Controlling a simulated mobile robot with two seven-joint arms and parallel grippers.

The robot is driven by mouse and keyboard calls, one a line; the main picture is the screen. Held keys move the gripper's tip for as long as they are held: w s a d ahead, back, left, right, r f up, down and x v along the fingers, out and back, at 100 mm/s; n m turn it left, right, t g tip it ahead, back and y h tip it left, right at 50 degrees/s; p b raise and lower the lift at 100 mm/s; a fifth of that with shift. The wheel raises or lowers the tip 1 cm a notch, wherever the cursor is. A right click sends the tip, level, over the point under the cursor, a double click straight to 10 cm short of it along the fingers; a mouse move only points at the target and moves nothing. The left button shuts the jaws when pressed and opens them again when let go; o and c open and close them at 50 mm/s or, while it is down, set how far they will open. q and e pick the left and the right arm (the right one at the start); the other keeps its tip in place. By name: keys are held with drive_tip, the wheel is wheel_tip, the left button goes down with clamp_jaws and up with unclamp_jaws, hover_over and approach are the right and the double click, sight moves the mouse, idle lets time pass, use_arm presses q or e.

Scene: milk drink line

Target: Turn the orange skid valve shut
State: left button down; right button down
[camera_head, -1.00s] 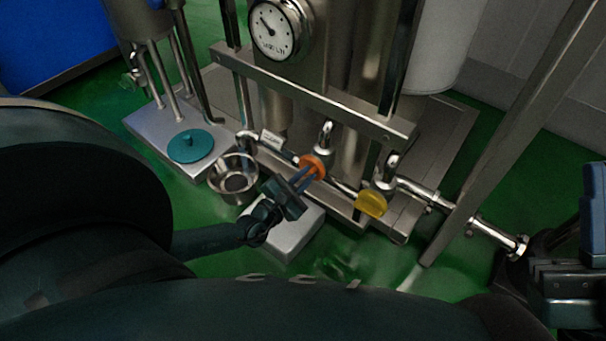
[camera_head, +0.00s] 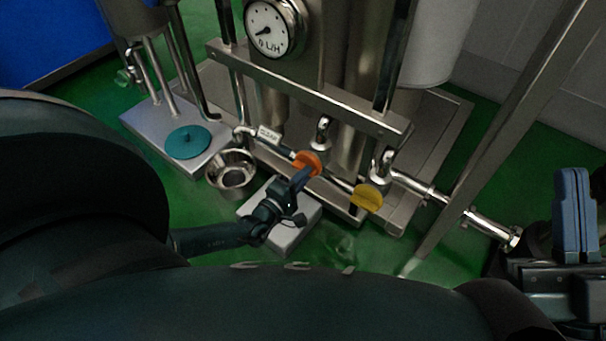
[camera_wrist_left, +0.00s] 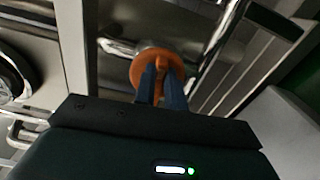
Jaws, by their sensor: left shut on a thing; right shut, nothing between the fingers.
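The orange skid valve (camera_head: 308,161) is a round orange handle on the low pipe of the steel skid, near the middle of the head view. My left gripper (camera_head: 303,175) reaches it from below and is shut on its raised grip. In the left wrist view the blue fingers (camera_wrist_left: 161,88) hold the grip in front of the orange disc (camera_wrist_left: 158,66). The fingers hide part of the handle. My right gripper (camera_head: 573,215) is at the right edge of the head view, shut and empty, away from the skid.
A yellow valve handle (camera_head: 367,197) is right of the orange one on the same pipe. A dial gauge (camera_head: 270,28) is above. A steel cup (camera_head: 231,173), a teal disc (camera_head: 189,142) and a grey block (camera_head: 290,232) are left and below. A slanted steel post (camera_head: 500,140) stands right.

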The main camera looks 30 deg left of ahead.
use_arm(q)
drive_tip(key=shift+f+m, duration=0.1)
drive_tip(key=shift+m, duration=0.5)
use_arm(e)
drive_tip(key=shift+f+h, duration=0.25)
drive_tip(key=shift+h, duration=0.05)
use_arm(q)
drive_tip(key=c, duration=1.5)
unclamp_jaws()
drive_tip(key=shift+o, duration=0.2)
use_arm(e)
drive_tip(key=shift+r, duration=0.1)
